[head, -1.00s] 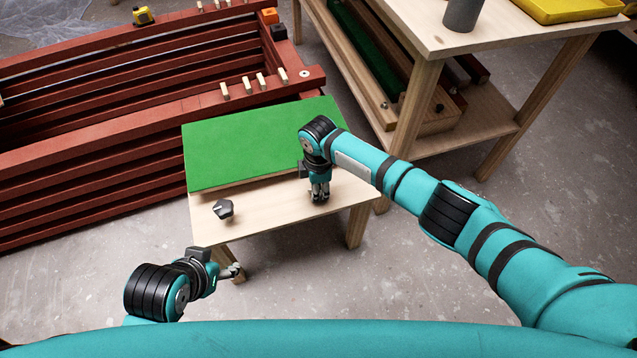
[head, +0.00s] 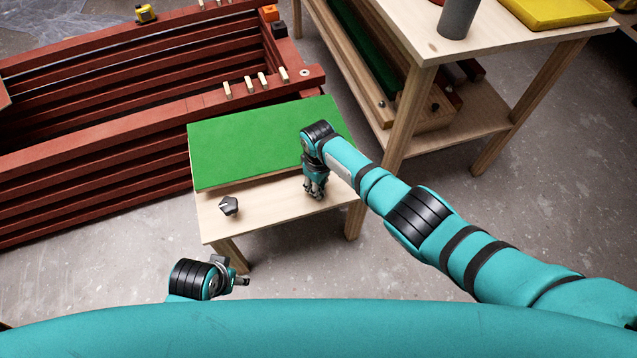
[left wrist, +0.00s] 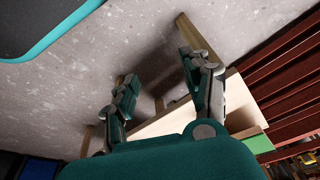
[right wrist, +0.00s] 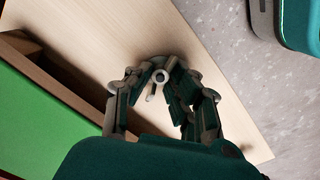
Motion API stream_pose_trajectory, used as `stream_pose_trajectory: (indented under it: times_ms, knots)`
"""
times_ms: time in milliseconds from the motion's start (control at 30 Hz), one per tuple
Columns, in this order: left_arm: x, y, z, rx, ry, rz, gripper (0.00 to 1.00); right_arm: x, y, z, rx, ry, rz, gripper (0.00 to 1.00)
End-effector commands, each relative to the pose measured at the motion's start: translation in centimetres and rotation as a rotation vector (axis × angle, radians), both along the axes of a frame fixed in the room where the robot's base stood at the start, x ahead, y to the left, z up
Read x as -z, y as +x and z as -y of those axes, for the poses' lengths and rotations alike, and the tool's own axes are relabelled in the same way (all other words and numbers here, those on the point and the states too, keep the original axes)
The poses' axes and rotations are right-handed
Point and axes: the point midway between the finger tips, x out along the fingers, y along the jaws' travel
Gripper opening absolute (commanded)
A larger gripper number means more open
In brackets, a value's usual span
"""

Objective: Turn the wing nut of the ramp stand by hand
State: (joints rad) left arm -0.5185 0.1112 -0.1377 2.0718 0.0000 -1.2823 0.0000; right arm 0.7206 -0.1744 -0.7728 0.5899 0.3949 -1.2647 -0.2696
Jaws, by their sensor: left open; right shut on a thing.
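The ramp stand (head: 265,220) is a low pale-wood bench with a tilted green board (head: 240,150) along its far side. My right gripper (head: 315,190) points down at the right part of its top. In the right wrist view its fingers (right wrist: 160,78) are shut on the wing nut (right wrist: 162,76), a small grey piece with a round hollow centre; the fingers partly hide it.
Stacked red battens (head: 110,130) fill the left, with small wooden pegs on top. A wooden table (head: 480,40) at upper right bears a grey cylinder (head: 458,18) and a yellow tray (head: 560,10). The concrete floor at right is clear.

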Motion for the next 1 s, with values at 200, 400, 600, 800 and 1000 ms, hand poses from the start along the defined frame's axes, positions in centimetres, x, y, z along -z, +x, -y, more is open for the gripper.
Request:
stream_pose_trajectory:
  times_ms: [200,400,600,800,1000]
  knots:
    - [1.5,-0.1,0.0,0.001,0.0,-0.009,0.49,0.0,-0.2,0.0,0.135,-0.002,-0.007,0.0]
    - [2.3,-0.1,0.0,0.002,0.001,-0.011,0.49,0.1,-0.3,0.0,0.209,-0.003,-0.007,0.0]
    - [2.7,-0.2,0.0,0.003,0.001,-0.015,0.49,0.1,-0.2,0.0,0.241,-0.002,-0.007,0.0]
    - [2.8,-0.2,0.0,0.003,0.0,-0.014,0.49,0.1,-0.2,0.0,0.246,-0.002,-0.007,0.0]
    - [2.8,-0.2,0.1,0.003,0.0,-0.014,0.49,0.1,-0.2,0.0,0.245,-0.001,-0.006,0.0]
